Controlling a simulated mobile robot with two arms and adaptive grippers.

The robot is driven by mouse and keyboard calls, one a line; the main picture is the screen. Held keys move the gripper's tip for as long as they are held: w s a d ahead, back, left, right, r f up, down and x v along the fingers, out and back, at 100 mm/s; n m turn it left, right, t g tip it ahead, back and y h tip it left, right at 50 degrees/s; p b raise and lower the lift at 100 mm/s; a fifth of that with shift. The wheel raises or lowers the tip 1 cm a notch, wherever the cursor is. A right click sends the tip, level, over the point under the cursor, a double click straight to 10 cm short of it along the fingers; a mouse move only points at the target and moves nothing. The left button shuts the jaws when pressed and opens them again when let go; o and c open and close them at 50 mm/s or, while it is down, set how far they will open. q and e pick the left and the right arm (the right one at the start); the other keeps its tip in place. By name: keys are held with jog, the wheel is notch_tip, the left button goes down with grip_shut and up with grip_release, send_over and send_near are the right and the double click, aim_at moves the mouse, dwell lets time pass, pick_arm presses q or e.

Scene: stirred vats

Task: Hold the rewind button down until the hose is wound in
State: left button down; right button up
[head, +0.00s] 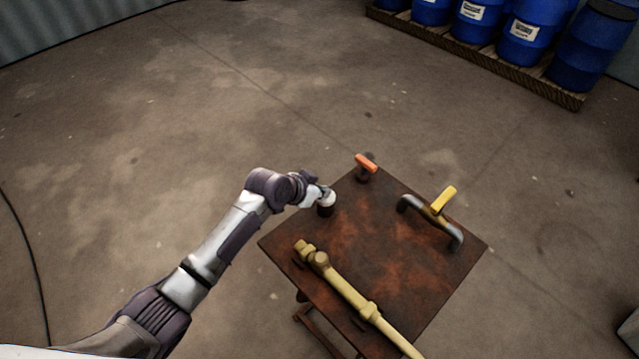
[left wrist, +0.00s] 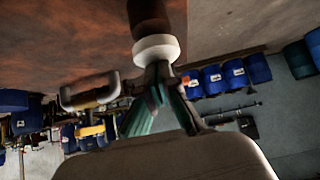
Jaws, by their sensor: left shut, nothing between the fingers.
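My left gripper (head: 322,192) is shut and empty at the left back edge of a rusty table. Its fingertips (left wrist: 158,72) meet a pale round cap (left wrist: 156,50) on a dark post (left wrist: 150,14), which looks like the button. The post (head: 326,210) also shows in the head view, with its top mostly hidden by the gripper. I cannot tell whether the cap is pressed in. A yellow pipe-like piece with fittings (head: 345,290) lies along the table's front left side; I cannot tell whether it is the hose. My right gripper is not in view.
The rusty table top (head: 385,235) also bears an orange-handled fitting (head: 366,163) at its back corner and a grey bent pipe (head: 412,206) with a yellow lever (head: 444,200). Blue barrels (head: 523,42) stand on a pallet (head: 480,55) behind. The floor around is clear.

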pick_arm(q)
notch_tip(320, 180, up, 4)
jog(key=p, duration=0.4)
jog(key=shift+r, duration=0.25)
jog(key=b+v, duration=0.2)
jog(key=v, duration=0.7)
jog(key=shift+s+a, duration=0.3)
jog(key=shift+r, duration=0.1)
